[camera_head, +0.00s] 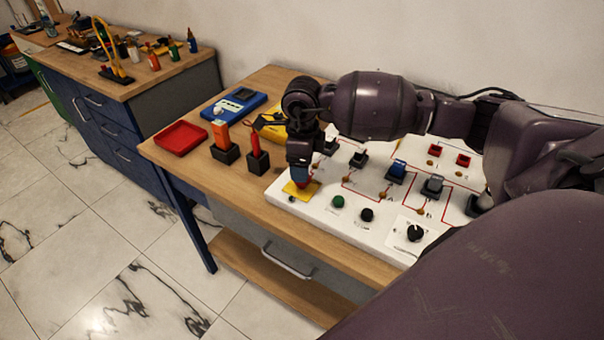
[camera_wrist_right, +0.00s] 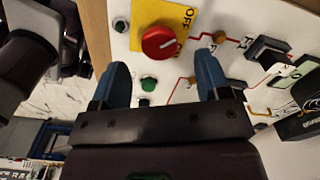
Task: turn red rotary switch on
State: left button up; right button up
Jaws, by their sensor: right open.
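The red rotary switch (camera_wrist_right: 158,42) is a round red knob with a white mark, on a yellow plate (camera_wrist_right: 178,16) printed OFF and ON. In the wrist view it lies just beyond and between my right gripper's (camera_wrist_right: 165,80) two blue fingertips, which are open and apart from it. In the head view my right gripper (camera_head: 300,178) points down over the yellow plate (camera_head: 298,193) at the left end of the white panel (camera_head: 275,190). The knob is mostly hidden there by the gripper. My left gripper is in neither view.
A green button (camera_head: 338,201), a black button (camera_head: 367,214) and a black dial (camera_head: 414,232) sit near the panel's front edge. Several toggle switches stand behind. A red tray (camera_head: 181,138), a blue meter (camera_head: 233,103) and two black holders with upright tools stand left of the panel.

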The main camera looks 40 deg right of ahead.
jog(key=shift+f, duration=2.05)
jog(key=c, duration=0.9)
